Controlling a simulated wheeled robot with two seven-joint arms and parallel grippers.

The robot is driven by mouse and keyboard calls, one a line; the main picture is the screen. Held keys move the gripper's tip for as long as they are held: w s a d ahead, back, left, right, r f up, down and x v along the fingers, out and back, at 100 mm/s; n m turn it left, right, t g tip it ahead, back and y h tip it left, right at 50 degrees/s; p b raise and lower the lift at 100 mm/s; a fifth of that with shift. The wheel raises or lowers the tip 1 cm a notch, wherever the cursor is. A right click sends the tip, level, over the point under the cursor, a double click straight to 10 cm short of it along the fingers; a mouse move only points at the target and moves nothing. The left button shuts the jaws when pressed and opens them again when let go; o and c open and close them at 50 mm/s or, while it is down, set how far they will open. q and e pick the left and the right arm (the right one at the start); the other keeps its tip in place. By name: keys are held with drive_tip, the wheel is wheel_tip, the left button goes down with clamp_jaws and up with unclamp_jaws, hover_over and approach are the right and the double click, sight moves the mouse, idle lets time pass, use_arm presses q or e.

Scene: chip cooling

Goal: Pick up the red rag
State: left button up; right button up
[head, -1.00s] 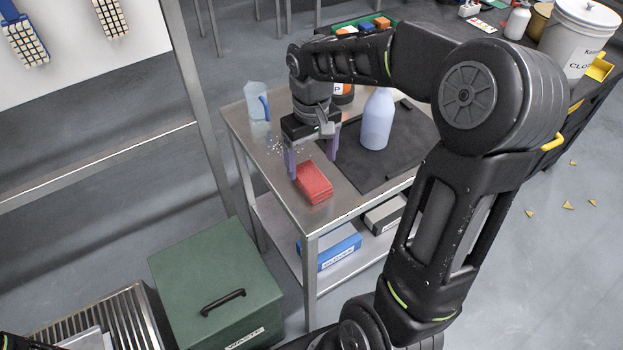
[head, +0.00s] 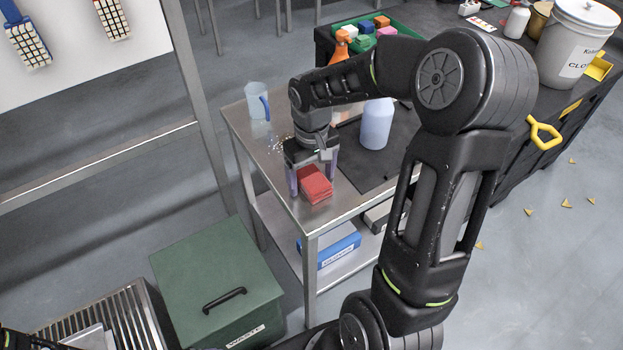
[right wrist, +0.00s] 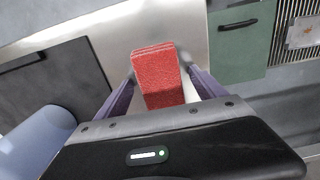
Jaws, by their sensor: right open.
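The red rag (head: 315,184) is a folded stack lying on the steel cart top (head: 285,191) near its front corner. It also shows in the right wrist view (right wrist: 158,78), between the two purple fingers. My right gripper (head: 314,184) is open and points down over the rag, one finger on each side. I cannot tell whether the fingers touch the rag. My left gripper is not clearly in view; only a dark piece of my own arm shows at the lower left corner.
A blue-handled jug (head: 256,102) and scattered crumbs (head: 278,143) are behind the gripper. A pale blue bottle (head: 375,125) stands on a dark mat (head: 368,172) to the right. A green waste bin (head: 215,275) stands left of the cart.

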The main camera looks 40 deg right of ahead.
sight(311, 176)
idle(0.4)
drive_tip(key=c, duration=1.5)
drive_tip(key=shift+o, duration=0.2)
drive_tip(key=shift+r, duration=0.1)
wheel_tip(311, 176, up, 10)
drive_tip(key=shift+f+b, duration=0.1)
drive_tip(key=shift+b, duration=0.4)
